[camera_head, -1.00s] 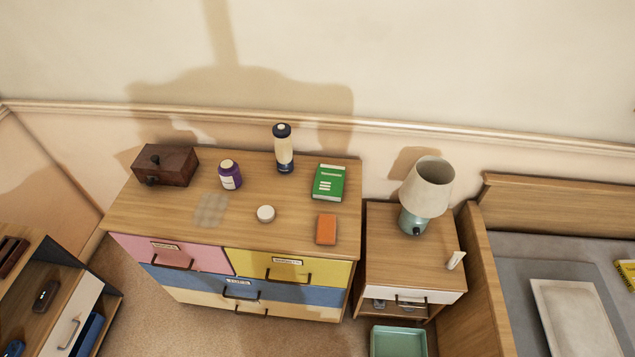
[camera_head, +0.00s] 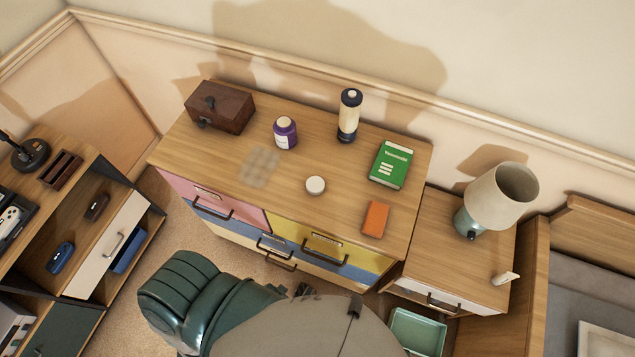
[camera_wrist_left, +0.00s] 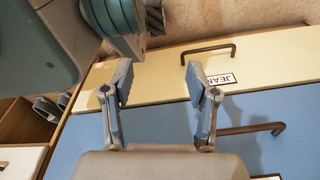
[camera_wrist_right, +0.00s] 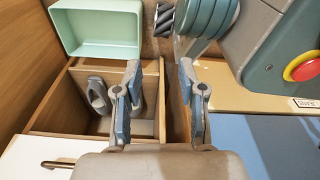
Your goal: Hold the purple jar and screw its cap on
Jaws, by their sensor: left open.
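The purple jar (camera_head: 285,134) stands upright on the dresser top, with a pale label and a pale open-looking top. A round white cap (camera_head: 316,185) lies apart from it, to its lower right on the dresser. In the left wrist view my left gripper (camera_wrist_left: 158,82) is open and empty, in front of the dresser's drawer fronts. In the right wrist view my right gripper (camera_wrist_right: 160,85) is open and empty, near the nightstand's open shelf. Neither gripper shows in the head view, and neither is near the jar or cap.
The dresser top (camera_head: 230,165) also holds a brown wooden box (camera_head: 219,108), a dark-capped cylinder (camera_head: 348,117), a green book (camera_head: 391,164) and an orange block (camera_head: 375,219). A lamp (camera_head: 497,196) stands on the nightstand at right. A green bin (camera_head: 418,331) sits on the floor.

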